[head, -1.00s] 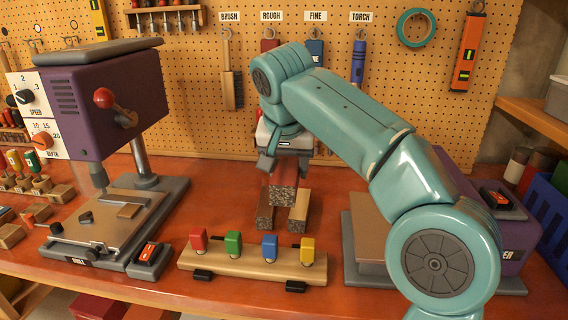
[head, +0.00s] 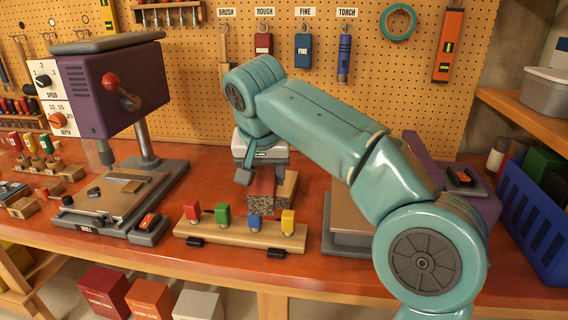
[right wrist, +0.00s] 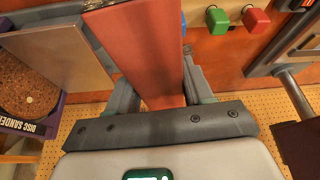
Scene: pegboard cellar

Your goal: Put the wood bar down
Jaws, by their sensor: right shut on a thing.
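My right gripper (head: 255,168) is shut on the wood bar (head: 262,181), a reddish bar with a speckled end, low over the bench. The right wrist view shows the bar (right wrist: 143,50) between the two fingers (right wrist: 160,95). A browner wood piece (head: 288,188) lies on the bench close at its right. The held bar overlaps the pieces below it, so I cannot tell whether it touches them or the bench. My left gripper is not in view.
A wooden rack (head: 240,236) with coloured blocks stands just in front. A purple drill press (head: 112,92) is at left, a grey plate (head: 345,225) at right. A blue crate (head: 535,225) stands at the far right. Red bench (head: 205,175) is clear left of the bar.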

